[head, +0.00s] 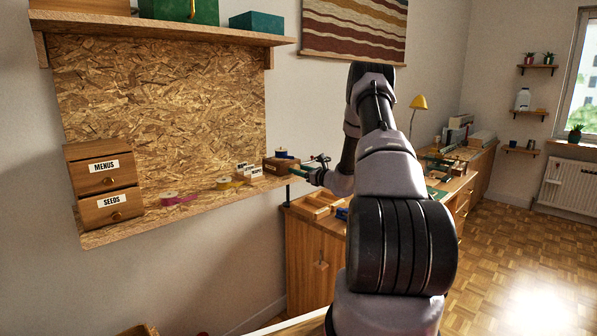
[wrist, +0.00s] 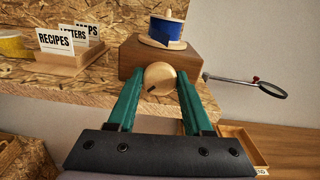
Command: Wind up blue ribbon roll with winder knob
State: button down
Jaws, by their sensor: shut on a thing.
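The blue ribbon roll (wrist: 168,30) sits on its wooden spool on top of a brown wooden winder block (wrist: 133,56). It also shows at the right end of the shelf in the head view (head: 282,154). The round pale wooden winder knob (wrist: 160,76) is on the front of the block and has a dark mark low on its face. My gripper (wrist: 159,80) has green fingers on either side of the knob and is shut on it.
A card tray (wrist: 75,61) with labelled cards stands left of the block. Pink (head: 170,198) and yellow (head: 228,183) ribbon rolls lie farther left on the shelf. A magnifier (wrist: 272,91) sticks out right of the block. A desk with an open wooden tray (wrist: 238,140) is below.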

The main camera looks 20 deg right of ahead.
jog(key=shift+m, duration=0.3)
jog(key=m, duration=0.3)
jog(key=shift+m, duration=0.3)
jog(key=shift+d+f+m, duration=0.1)
jog(key=shift+m, duration=2.2)
jog(key=shift+c, duration=1.5)
grip_release()
